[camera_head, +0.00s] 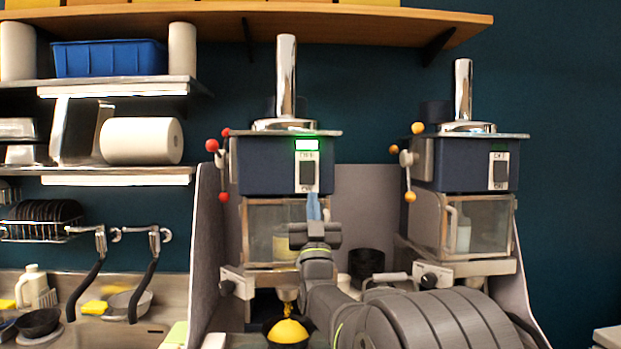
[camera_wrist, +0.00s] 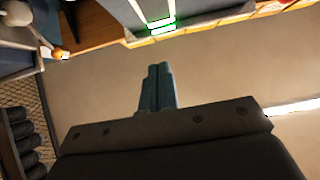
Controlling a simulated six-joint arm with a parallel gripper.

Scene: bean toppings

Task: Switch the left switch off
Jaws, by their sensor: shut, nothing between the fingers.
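The left switch (camera_head: 307,175) is a dark rocker on a white plate on the front of the left machine (camera_head: 262,165). A green light (camera_head: 306,145) glows above it; green-lit parts also show at the top of the wrist view (camera_wrist: 162,27). My gripper (camera_head: 313,197) is just below the switch in the head view, its blue fingers pointing up. Contact with the switch cannot be told. In the wrist view the fingers (camera_wrist: 158,68) are together with nothing between them.
A right machine (camera_head: 463,165) has a similar switch (camera_head: 499,172) with no green light. Red-knobbed and orange-knobbed handles stick out at the machines' left sides. A yellow-topped bowl (camera_head: 288,331) stands under the left machine's outlet. A grey panel (camera_head: 365,215) stands behind.

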